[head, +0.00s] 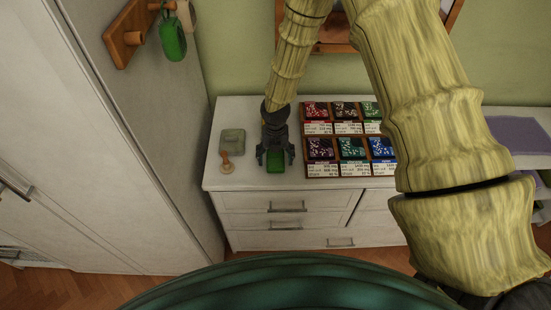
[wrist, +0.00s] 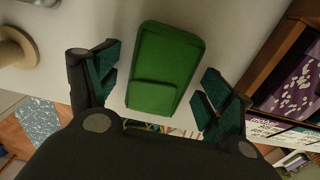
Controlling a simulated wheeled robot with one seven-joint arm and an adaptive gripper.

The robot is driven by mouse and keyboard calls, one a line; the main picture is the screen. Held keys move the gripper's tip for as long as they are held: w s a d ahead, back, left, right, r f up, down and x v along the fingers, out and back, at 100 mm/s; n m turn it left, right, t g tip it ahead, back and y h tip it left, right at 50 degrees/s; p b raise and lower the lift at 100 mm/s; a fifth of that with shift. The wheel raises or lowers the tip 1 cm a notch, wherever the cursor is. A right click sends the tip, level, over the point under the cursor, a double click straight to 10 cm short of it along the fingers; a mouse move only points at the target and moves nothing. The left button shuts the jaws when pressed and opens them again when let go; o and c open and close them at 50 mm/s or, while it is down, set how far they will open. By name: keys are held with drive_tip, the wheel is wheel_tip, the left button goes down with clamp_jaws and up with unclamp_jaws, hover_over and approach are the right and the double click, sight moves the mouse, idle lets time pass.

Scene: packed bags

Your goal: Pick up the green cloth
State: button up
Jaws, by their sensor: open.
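The green cloth (wrist: 165,60) looks like a flat, folded green pad with rounded corners and lies on the white dresser top. In the head view a small part of the green cloth (head: 275,163) shows between the fingers. My gripper (head: 275,158) is over the front part of the dresser, pointing down. In the wrist view my gripper (wrist: 160,90) is open, with one finger on each side of the cloth and a gap on both sides. The fingers do not appear to touch it.
A wooden rack of colored packets (head: 347,174) stands close to the right of my gripper. A grey-green tin (head: 232,141) and a small wooden peg-like object (head: 227,163) are to the left. A tall white cabinet (head: 110,130) borders the left. A green item (head: 172,40) hangs from a wall peg.

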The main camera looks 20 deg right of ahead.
drive_tip(key=shift+f, duration=0.15)
drive_tip(key=shift+c, duration=0.4)
drive_tip(key=c, duration=1)
drive_tip(key=shift+r+b, duration=0.45)
drive_tip(key=shift+r, duration=0.25)
drive_tip(key=shift+r+b, duration=0.45)
drive_tip(key=shift+r, duration=0.45)
drive_tip(key=s+b, duration=0.1)
drive_tip(key=s, duration=0.4)
drive_tip(key=s+a+r+b, duration=0.1)
drive_tip(key=s+b, duration=0.1)
drive_tip(key=s, duration=0.3)
drive_tip(key=s+a+r+b, duration=0.1)
drive_tip(key=s, duration=0.4)
drive_tip(key=shift+s+a+b, duration=0.15)
drive_tip(key=shift+s+b, duration=0.25)
